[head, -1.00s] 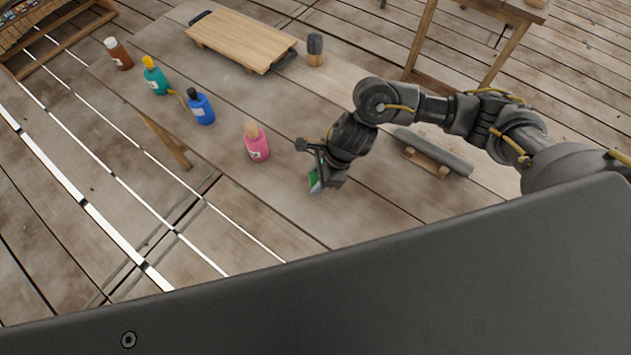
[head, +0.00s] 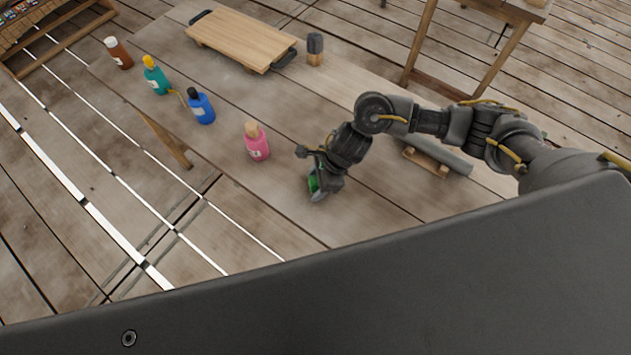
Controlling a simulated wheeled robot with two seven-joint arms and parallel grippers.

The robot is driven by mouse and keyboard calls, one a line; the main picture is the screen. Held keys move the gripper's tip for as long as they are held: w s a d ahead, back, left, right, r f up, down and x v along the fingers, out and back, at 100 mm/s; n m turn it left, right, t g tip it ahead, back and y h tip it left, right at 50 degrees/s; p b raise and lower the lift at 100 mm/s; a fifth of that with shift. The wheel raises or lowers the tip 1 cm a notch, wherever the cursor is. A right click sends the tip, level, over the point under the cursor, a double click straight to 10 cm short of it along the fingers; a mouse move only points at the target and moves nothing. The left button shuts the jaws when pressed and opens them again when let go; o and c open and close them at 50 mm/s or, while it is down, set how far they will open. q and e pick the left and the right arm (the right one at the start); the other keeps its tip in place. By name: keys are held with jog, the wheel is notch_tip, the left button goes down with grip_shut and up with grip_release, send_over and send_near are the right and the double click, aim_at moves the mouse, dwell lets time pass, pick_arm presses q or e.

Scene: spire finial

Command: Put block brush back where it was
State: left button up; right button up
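My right gripper (head: 318,188) is low over the near part of the wooden table, just right of and nearer than the pink bottle (head: 257,143). A small green thing (head: 312,183) shows at its fingers, largely hidden by them. I cannot tell what it is, or whether the fingers are closed on it. A small block with a dark grey upper part and a wooden lower part (head: 315,48) stands at the far side of the table, beside the board. I cannot tell which of these is the block brush. My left gripper is not in view.
A wooden board with dark handles (head: 240,40) lies at the back of the table (head: 300,105). Blue (head: 201,107), teal (head: 156,77) and brown (head: 118,53) bottles stand along the left edge. A grey bar on a wooden support (head: 440,158) lies behind my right arm.

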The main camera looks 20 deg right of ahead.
jog(key=b+v, duration=0.1)
jog(key=v, duration=1.1)
dwell(0.5)
